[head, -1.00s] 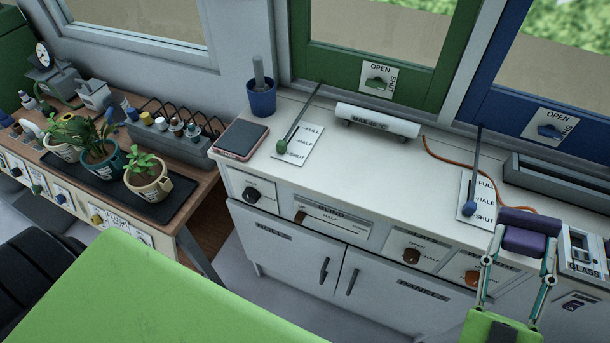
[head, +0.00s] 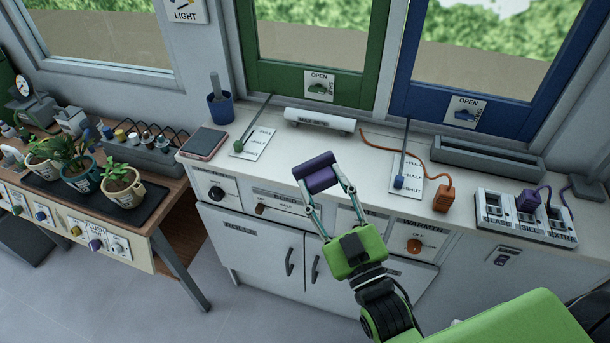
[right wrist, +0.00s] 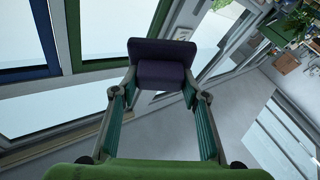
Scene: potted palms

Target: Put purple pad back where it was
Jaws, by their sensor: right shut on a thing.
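The purple pad (head: 318,174) is a dark purple, blocky piece with a thinner flap at its upper edge. My right gripper (head: 325,186) is shut on it and holds it up. In the head view the pad overlaps the front part of the white counter; I cannot tell its height above it. In the right wrist view the pad (right wrist: 162,68) sits between the two fingertips (right wrist: 164,88), with windows and floor behind it. My left gripper is not in view.
The white counter (head: 275,170) carries a dark tablet (head: 203,143), a blue cup (head: 221,108), a white roll (head: 319,120), levers with label plates, an orange plug (head: 443,193) and a socket strip (head: 525,222) with a purple plug (head: 528,200). Potted plants (head: 121,186) stand on the left table.

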